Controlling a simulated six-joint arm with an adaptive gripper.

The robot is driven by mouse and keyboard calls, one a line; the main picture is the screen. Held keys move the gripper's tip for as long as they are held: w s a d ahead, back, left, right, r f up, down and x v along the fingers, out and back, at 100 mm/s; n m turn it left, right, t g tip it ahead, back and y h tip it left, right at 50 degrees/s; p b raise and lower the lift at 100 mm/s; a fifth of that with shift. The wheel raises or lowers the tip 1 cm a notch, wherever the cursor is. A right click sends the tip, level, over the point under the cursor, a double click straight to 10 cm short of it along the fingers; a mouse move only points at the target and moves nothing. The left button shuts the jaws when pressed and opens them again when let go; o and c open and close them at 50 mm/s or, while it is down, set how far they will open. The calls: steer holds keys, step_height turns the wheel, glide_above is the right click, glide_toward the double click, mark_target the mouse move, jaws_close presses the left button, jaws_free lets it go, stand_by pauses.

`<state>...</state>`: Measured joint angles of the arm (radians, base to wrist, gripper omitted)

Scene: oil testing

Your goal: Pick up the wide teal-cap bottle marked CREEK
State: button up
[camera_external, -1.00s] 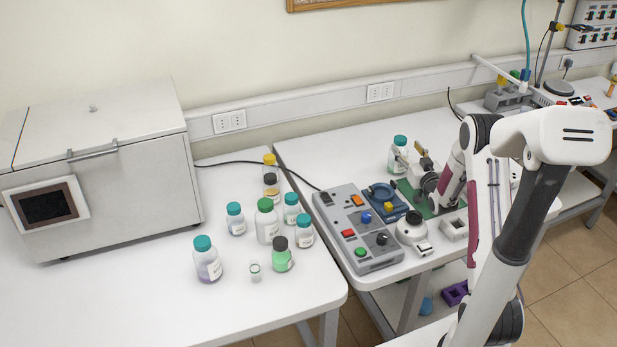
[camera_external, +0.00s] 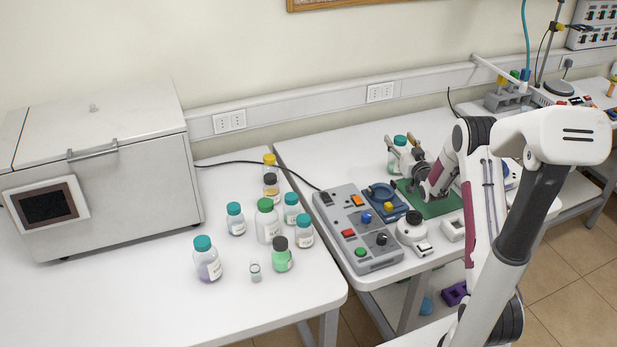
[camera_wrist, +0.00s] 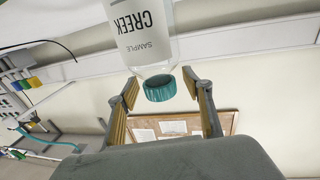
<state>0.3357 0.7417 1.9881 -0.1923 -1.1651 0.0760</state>
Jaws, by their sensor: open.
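The wide teal-cap bottle (camera_external: 392,165) stands upright at the back of the right-hand table, partly hidden by my gripper. In the wrist view its clear body (camera_wrist: 142,30) appears upside down, with CREEK and SAMPLE on the white label. Its ribbed teal cap (camera_wrist: 160,88) shows between the ends of my two fingers. My gripper (camera_wrist: 160,84) is open, one finger on each side of the cap, with a visible gap at each side. In the external view my gripper (camera_external: 403,151) is at the bottle's upper part.
A blue device (camera_external: 383,194) and a grey control box (camera_external: 357,232) stand in front of the bottle. A green mat (camera_external: 438,207) lies below my wrist. Several other bottles, including a purple-filled teal-cap one (camera_external: 208,262), stand on the left table.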

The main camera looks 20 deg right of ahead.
jaws_close()
steer(key=shift+r, duration=0.1)
stand_by(0.3)
steer(key=shift+r, duration=5)
